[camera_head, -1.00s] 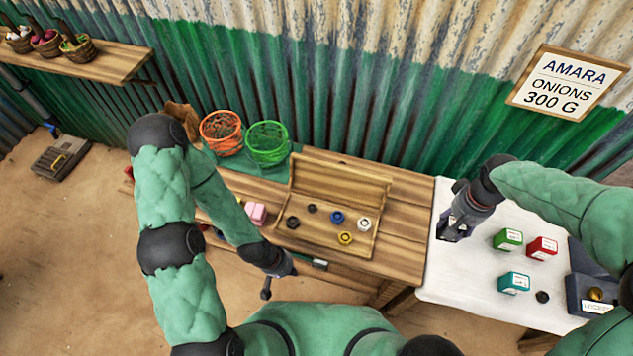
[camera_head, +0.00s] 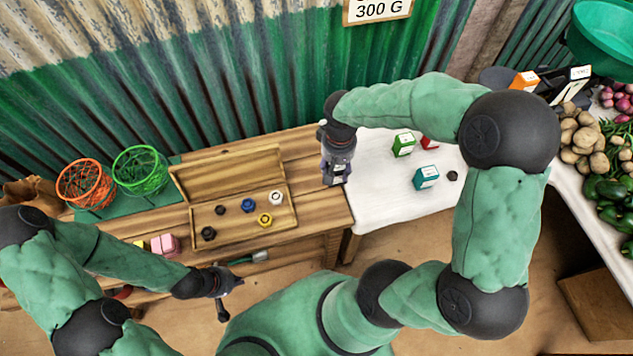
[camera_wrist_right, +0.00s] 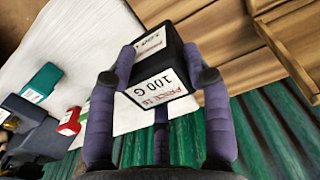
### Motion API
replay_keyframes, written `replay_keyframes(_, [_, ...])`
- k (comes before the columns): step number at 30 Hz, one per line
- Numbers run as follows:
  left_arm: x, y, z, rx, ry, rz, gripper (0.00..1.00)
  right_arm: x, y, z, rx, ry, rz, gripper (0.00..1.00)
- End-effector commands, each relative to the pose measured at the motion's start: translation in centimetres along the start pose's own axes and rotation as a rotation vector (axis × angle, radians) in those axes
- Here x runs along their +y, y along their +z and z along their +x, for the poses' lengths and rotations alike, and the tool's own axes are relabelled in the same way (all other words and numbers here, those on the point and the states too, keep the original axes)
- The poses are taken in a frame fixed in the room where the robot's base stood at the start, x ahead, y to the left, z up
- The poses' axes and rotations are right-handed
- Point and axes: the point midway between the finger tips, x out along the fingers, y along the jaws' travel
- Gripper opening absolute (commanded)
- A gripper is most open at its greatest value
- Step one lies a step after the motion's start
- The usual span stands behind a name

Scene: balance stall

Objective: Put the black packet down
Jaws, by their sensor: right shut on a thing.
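The black packet (camera_wrist_right: 158,72) has white labels reading "100 G" and sits between the fingers of my right gripper (camera_wrist_right: 157,82) in the right wrist view. The right gripper is shut on it. In the head view my right gripper (camera_head: 337,172) hangs near the left edge of the white cloth, by the bare wooden table (camera_head: 310,155); the packet is mostly hidden there. My left gripper (camera_head: 228,283) is in front of the table at the lower left, with nothing seen in it; its finger opening is unclear.
A green packet (camera_head: 403,145), a red packet (camera_head: 429,142) and a teal packet (camera_head: 426,178) stand on the white cloth (camera_head: 380,195). An open wooden box (camera_head: 225,238) with several weights lies left. Wire baskets (camera_head: 140,170) stand behind. Bare wood lies between box and cloth.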

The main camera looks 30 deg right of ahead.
Motion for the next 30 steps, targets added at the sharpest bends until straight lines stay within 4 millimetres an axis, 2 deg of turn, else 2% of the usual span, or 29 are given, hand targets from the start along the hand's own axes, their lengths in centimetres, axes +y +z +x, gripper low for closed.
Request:
replay_keyframes(3, [-0.4, 0.0, 1.2, 0.000, 0.000, 0.000, 0.00, -1.7, -0.7, 2.5, -0.003, 0.001, -0.003, 0.17])
replay_keyframes(9, [-0.7, -0.1, 2.1, 0.000, 0.000, 0.000, 0.00, -3.4, -1.7, 4.7, 0.000, 0.000, -0.001, 0.17])
replay_keyframes(17, [-0.9, -0.1, 2.6, 0.000, 0.000, 0.000, 0.00, -4.4, -2.1, 5.9, -0.001, 0.000, -0.001, 0.17])
replay_keyframes(24, [-1.3, -0.1, 3.7, 0.000, 0.000, 0.000, 0.00, -4.5, -2.2, 9.0, -0.001, 0.001, 0.001, 0.17])
replay_keyframes(30, [-1.3, -0.1, 3.6, 0.000, 0.000, 0.000, 0.00, -4.5, -2.3, 9.0, 0.001, 0.000, 0.001, 0.17])
